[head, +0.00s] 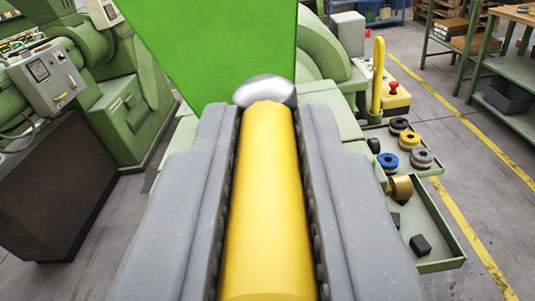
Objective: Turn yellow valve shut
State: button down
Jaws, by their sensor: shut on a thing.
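The yellow valve handle (266,200) lies lengthwise between the two grey fingers of my gripper (267,190), in the middle of the head view. Both fingers press along its sides, so my gripper is shut on it. A rounded silver end (265,89) shows at the far end of the handle, in front of a bright green panel (225,45). The near part of the handle runs out of the bottom of the view. The valve body and its pipe cannot be made out.
Green machines (105,110) stand at the left with a grey control box (47,78). At the right are a yellow lever (378,75), a red button box (395,97), several round knobs and a green tray (440,262). Grey floor with yellow lines lies beyond, with shelves (510,60).

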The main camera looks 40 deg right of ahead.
dwell(0.3)
jog(key=c, duration=1.4)
grip_release()
jog(key=shift+s+a, duration=0.1)
jog(key=shift+a, duration=0.05)
jog(key=p+v, duration=0.5)
jog(key=v, duration=0.8)
jog(key=shift+s+a, duration=0.15)
